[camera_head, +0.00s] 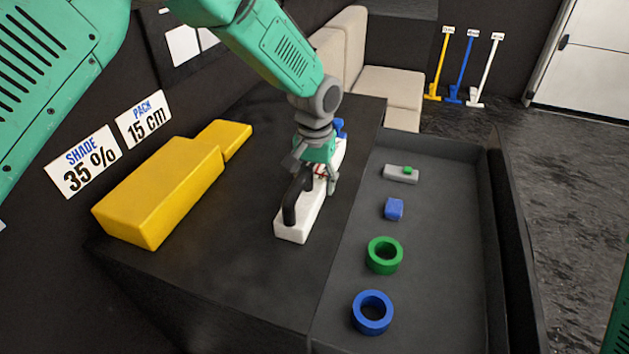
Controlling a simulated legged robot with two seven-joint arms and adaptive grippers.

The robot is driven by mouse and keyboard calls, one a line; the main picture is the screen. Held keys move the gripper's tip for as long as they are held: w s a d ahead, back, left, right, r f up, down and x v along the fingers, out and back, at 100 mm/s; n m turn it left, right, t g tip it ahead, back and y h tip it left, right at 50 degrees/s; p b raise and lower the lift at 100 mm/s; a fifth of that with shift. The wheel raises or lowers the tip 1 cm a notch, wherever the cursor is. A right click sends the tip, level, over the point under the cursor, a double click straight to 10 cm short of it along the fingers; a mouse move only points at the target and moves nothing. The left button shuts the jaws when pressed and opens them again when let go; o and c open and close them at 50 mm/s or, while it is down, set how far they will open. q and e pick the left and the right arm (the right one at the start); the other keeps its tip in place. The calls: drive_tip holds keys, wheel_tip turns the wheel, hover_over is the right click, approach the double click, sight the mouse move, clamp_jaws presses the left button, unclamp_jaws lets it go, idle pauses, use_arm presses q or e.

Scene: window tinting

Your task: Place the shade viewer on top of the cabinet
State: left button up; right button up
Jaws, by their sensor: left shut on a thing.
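A long white block with a black handle (289,231), which looks like the shade viewer, is on or just above the dark cabinet top (225,270), near its right edge. A blue part shows at its far end. My left gripper (317,178) comes down over the block from above and is shut on it, around the handle area. The fingers and handle overlap, so the exact contact is hard to see. My right gripper is out of view.
A stepped yellow block (165,190) lies left on the cabinet. The front cabinet top is clear.

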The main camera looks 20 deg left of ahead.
sight(313, 174)
use_arm(q)
drive_tip(key=o, duration=1.4)
drive_tip(key=shift+a+f, duration=0.1)
drive_tip(key=shift+a, duration=0.1)
drive_tip(key=shift+o, duration=1.3)
drive_tip(key=shift+a, duration=0.25)
drive_tip(key=shift+a+f, duration=0.1)
drive_tip(key=shift+a, duration=0.25)
drive_tip(key=r, duration=0.3)
drive_tip(key=d+r, duration=0.1)
drive_tip(key=r, duration=0.2)
drive_tip(key=shift+d+r, duration=0.1)
drive_tip(key=r, duration=0.6)
drive_tip(key=shift+a+p, duration=0.4)
drive_tip(key=shift+d+r, duration=0.1)
drive_tip(key=shift+d, duration=0.2)
